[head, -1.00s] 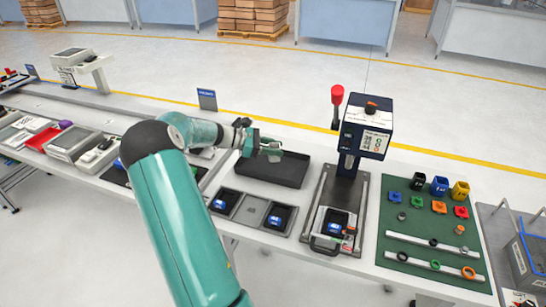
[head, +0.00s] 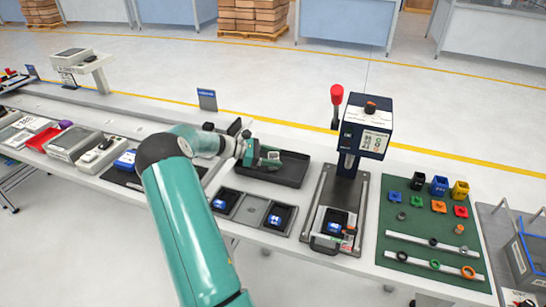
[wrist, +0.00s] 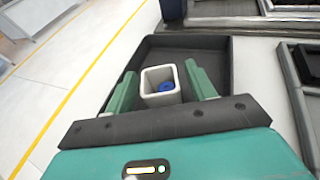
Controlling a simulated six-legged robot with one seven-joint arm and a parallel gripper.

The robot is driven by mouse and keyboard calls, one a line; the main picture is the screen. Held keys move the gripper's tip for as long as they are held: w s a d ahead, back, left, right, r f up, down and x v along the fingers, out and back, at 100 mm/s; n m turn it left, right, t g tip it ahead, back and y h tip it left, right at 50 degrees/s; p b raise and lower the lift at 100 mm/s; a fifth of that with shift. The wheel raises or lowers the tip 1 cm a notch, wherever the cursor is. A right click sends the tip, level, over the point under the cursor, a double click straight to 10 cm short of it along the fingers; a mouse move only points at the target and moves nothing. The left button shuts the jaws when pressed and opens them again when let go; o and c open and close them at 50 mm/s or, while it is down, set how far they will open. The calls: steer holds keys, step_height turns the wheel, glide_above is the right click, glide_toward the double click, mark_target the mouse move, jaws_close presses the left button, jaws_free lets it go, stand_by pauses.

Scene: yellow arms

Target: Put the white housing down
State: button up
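In the head view my gripper (head: 270,160) is over the black tray (head: 290,180) in the middle of the bench. The housing is hard to make out there. Whether its underside touches the tray floor is hidden.
A press with a red-knobbed lever (head: 366,125) stands right of the tray. In front is a fixture with two dark pockets holding blue parts (head: 254,210). A green mat (head: 420,225) with small coloured parts lies farther right. The right part of the tray is empty.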

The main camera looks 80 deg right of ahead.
steer(key=shift+r, duration=0.15)
steer(key=v, duration=1.2)
steer(key=shift+a+r, duration=0.1)
steer(key=w+a+r+m+t, duration=0.1)
steer(key=w+a+r+t, duration=0.3)
steer(key=a, duration=0.6)
steer(key=w+a+r+t, duration=0.4)
steer(key=a, duration=0.5)
steer(key=w+a+r+m+t, duration=0.1)
steer(key=w+a+r+t, duration=0.3)
steer(key=a, duration=0.6)
steer(key=s+a+r+t+y, duration=0.1)
steer(key=s+a+t, duration=0.1)
steer(key=a, duration=0.8)
steer(key=s+a+r+m+t+y, duration=0.1)
steer(key=s+a+t, duration=0.2)
steer(key=a, duration=0.7)
steer(key=s+a+r+t+y, duration=0.1)
steer(key=s+a+t+y, duration=0.1)
steer(key=a, duration=0.8)
steer(key=shift+s+a+r+t, duration=0.3)
steer(key=shift+s+a, duration=0.1)
steer(key=shift+s, duration=0.3)
steer(key=shift+o, duration=0.4)
